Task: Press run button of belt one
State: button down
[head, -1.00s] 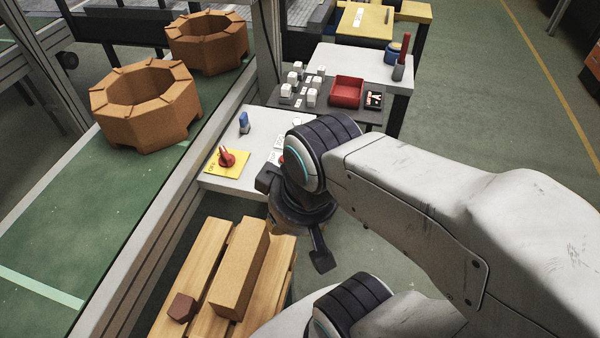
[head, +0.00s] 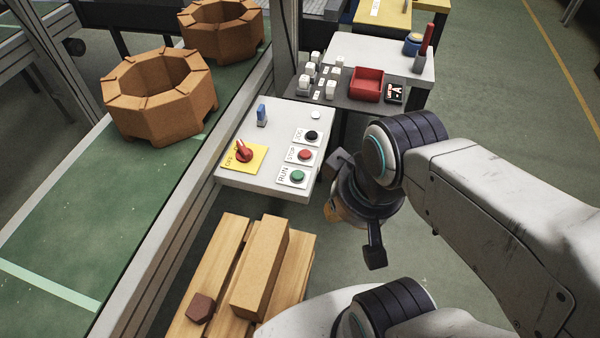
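The control panel (head: 240,180) is a light grey plate beside the belt, in the middle of the head view. Its green button (head: 298,176), labelled RUN, is at the near right corner. The red STOP button (head: 305,155) and a dark button (head: 312,135) sit behind it. A red rotary knob (head: 243,152) stands on a yellow plate at the left. My gripper (head: 357,210) is right of the panel, apart from the buttons, pointing down with its fingers spread. An orange-brown part shows at the gripper; I cannot tell what it is.
Orange-brown octagonal rings (head: 160,97) stand on the green belt (head: 60,225) at left. A wooden pallet (head: 205,270) with a long block (head: 262,265) lies below the panel. Behind it, a dark table holds white blocks and a red tray (head: 367,84). Open floor lies right.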

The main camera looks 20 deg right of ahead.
aim_at(298, 175)
jog(key=k+u, duration=0.1)
jog(key=u, duration=0.4)
jog(key=k+u, duration=0.15)
jog(key=u, duration=0.35)
jog(key=k+u, duration=0.1)
jog(key=u, duration=0.4)
jog(key=k+j+u, duration=0.1)
jog(key=u, duration=0.4)
jog(key=j+u, duration=0.2)
jog(key=u, duration=0.3)
